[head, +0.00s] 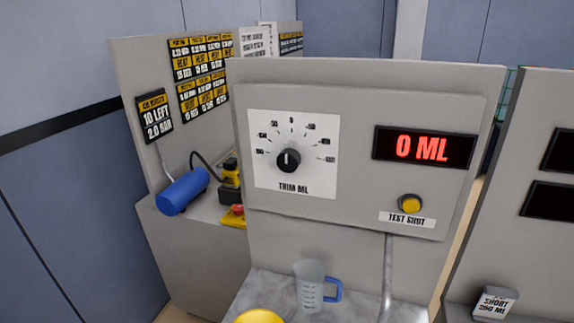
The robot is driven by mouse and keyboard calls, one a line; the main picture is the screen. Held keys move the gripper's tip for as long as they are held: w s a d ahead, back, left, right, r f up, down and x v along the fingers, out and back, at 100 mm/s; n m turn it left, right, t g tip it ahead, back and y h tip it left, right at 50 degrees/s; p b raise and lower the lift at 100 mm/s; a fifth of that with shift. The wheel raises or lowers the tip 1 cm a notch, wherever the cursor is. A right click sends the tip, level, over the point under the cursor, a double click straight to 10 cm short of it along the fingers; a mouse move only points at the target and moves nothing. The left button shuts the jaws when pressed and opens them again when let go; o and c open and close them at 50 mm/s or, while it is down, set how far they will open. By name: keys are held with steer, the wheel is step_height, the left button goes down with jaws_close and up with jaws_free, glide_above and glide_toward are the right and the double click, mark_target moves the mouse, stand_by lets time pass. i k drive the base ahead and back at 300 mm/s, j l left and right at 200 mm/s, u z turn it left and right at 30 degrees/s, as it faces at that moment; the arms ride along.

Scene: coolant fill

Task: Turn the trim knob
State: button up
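The black trim knob (289,160) sits in the middle of a white dial plate (295,184) labelled TRIM ML, on the grey machine's front panel. Its white pointer mark points roughly straight up, toward the 0 at the top of the scale. The other scale labels are too small to read surely. A display (424,148) to its right reads 0 ML in red. My gripper is not in view, and nothing touches the knob.
A yellow test shot button (410,203) is below the display. A clear jug (311,286) with a blue handle stands on the shelf (262,289) below. A yellow rounded thing (259,316) is cut off at the bottom edge. A blue cylinder (182,191) lies left.

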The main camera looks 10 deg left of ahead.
mark_target(289, 160)
steer(key=i+u, duration=0.4)
steer(key=i+l+u, duration=0.2)
steer(key=u, duration=0.2)
steer(key=i, duration=0.05)
